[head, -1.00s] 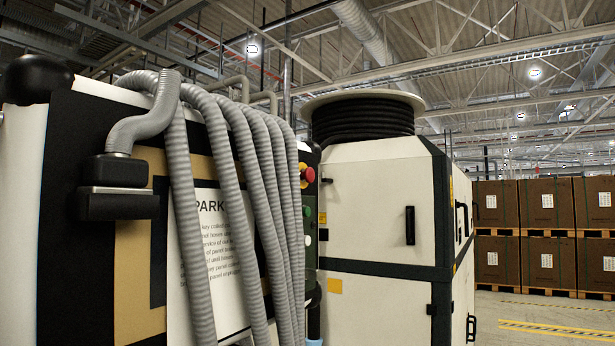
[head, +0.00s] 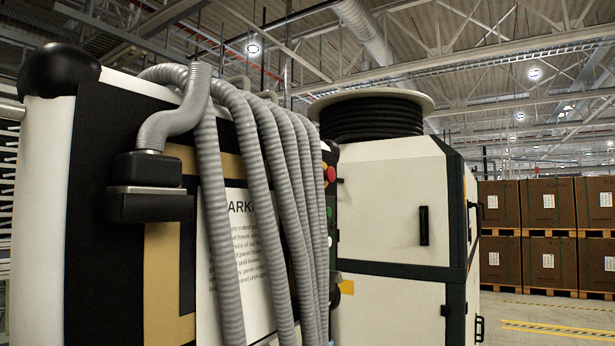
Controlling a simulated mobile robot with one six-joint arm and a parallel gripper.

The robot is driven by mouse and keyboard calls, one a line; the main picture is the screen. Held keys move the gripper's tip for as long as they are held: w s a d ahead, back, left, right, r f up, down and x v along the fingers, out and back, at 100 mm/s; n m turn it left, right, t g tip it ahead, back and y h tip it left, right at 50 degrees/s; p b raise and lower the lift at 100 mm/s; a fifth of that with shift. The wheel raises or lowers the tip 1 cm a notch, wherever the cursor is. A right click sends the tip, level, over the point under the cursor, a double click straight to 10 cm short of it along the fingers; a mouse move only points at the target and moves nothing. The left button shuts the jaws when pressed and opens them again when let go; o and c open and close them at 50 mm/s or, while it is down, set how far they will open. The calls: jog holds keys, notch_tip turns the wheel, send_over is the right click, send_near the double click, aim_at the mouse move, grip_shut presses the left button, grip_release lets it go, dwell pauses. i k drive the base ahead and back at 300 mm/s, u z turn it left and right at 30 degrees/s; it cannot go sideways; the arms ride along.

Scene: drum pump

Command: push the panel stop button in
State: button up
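The red stop button (head: 330,174) shows at the right end of the foreground cabinet, on a dark, narrow control panel (head: 331,195) seen almost edge-on. A little yellow shows beside the button. Grey hoses hanging on the cabinet stand just left of the panel and hide part of it. A green button (head: 329,212) sits below the red one. I cannot tell from this angle how far the red button stands out. My gripper is not in view.
The foreground cabinet (head: 90,210) with its grey ribbed hoses (head: 265,190) fills the left. A white cabinet (head: 385,205) with a black hose reel (head: 370,118) stands close behind the panel. Stacked brown boxes (head: 548,205) are far right. Open floor (head: 550,310) lies before them.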

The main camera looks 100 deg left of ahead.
aim_at(329, 174)
jog(key=z, duration=0.45)
jog(key=k, duration=0.2)
jog(key=u, duration=2.35)
jog(key=k, duration=0.1)
jog(key=u, duration=1.4)
jog(key=k, duration=0.65)
jog(key=z, duration=0.1)
jog(key=i, duration=0.4)
